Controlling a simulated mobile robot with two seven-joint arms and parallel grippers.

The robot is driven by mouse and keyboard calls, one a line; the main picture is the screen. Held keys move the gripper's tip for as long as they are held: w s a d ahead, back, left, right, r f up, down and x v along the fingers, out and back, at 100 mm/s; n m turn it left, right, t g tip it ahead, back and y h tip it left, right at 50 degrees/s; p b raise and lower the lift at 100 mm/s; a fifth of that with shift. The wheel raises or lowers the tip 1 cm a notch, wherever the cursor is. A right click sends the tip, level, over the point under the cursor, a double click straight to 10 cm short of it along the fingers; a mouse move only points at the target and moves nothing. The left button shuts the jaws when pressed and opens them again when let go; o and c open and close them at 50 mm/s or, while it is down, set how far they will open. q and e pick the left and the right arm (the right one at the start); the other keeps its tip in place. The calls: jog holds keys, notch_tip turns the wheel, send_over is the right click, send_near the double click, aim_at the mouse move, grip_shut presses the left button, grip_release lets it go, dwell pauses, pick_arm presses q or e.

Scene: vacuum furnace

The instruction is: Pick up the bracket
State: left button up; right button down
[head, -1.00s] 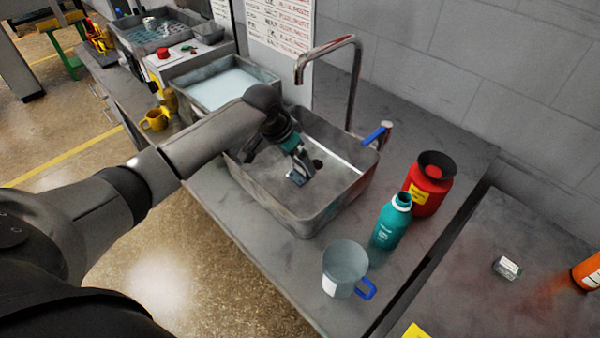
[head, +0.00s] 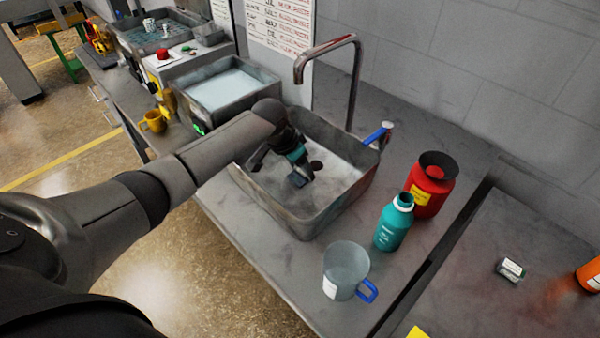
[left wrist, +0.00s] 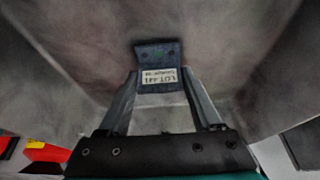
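The bracket (left wrist: 158,62) shows in the left wrist view as a small dark blue plate with a white lot label. My left gripper (left wrist: 160,75) has its two fingers on either side of it, with little or no gap at the edges. I cannot tell whether they press on it. In the head view my left gripper (head: 300,177) points down inside the sink basin (head: 300,222), and its tips and the bracket blend into one dark shape. My right gripper is not in view.
A tap (head: 355,90) with a blue lever (head: 376,136) stands behind the basin. A teal bottle (head: 394,224), a red container (head: 430,187) and a clear beaker (head: 343,268) stand to the right. A water-filled tray (head: 228,88) is at the left.

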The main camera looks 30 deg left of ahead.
pick_arm(q)
grip_shut()
dwell(0.3)
jog(key=shift+r, duration=0.1)
